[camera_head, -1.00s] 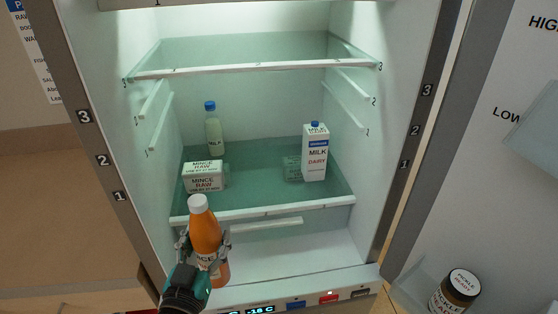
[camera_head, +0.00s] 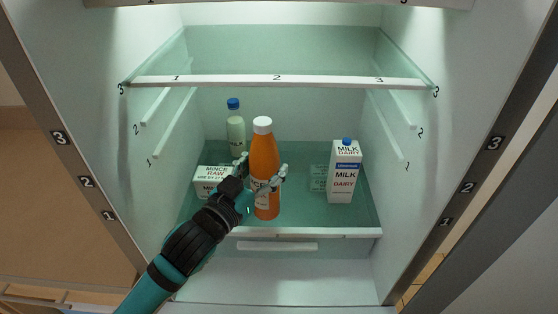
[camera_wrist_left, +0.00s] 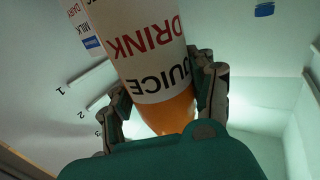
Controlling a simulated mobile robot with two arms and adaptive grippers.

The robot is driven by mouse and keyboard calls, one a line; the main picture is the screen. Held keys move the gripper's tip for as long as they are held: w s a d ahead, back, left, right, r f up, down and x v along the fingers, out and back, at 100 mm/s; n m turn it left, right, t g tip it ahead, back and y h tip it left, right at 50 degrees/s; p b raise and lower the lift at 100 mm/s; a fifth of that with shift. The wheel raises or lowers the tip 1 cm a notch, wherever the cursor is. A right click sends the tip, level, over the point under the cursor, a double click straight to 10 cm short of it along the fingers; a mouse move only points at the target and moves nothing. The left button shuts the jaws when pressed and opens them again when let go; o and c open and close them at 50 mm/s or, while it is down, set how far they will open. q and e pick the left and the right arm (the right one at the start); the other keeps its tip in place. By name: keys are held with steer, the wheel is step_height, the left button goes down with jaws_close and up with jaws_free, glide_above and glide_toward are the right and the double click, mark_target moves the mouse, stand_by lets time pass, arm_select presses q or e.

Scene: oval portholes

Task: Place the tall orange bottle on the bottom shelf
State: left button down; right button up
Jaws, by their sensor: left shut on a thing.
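The tall orange bottle (camera_head: 264,155) with a white cap is upright inside the open fridge, over the glass bottom shelf (camera_head: 300,232). My left gripper (camera_head: 264,182) is shut around its lower half, coming in from the left front. I cannot tell whether the bottle's base touches the shelf. In the left wrist view the bottle (camera_wrist_left: 150,55) fills the space between the fingers (camera_wrist_left: 165,95), its label reading DRINK and JUICE. My right gripper is out of view.
A mince box (camera_head: 210,180) and a milk bottle (camera_head: 236,130) stand on the shelf to the left. A milk carton (camera_head: 344,172) stands to the right, with free shelf between. The upper shelf (camera_head: 280,82) is empty.

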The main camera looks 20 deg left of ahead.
arm_select(q)
steer(key=w+f+p, duration=0.2)
steer(key=w+f, duration=0.2)
steer(key=w, duration=0.4)
steer(key=shift+w+d, duration=0.15)
steer(key=shift+w, duration=0.15)
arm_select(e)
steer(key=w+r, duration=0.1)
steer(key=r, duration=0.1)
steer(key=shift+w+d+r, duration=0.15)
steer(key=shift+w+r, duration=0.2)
arm_select(q)
steer(key=shift+f, duration=0.15)
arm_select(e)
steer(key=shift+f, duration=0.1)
arm_select(q)
steer(key=c, duration=0.8)
jaws_free()
steer(key=shift+f, duration=0.15)
steer(key=o, duration=0.4)
steer(key=shift+s, duration=0.1)
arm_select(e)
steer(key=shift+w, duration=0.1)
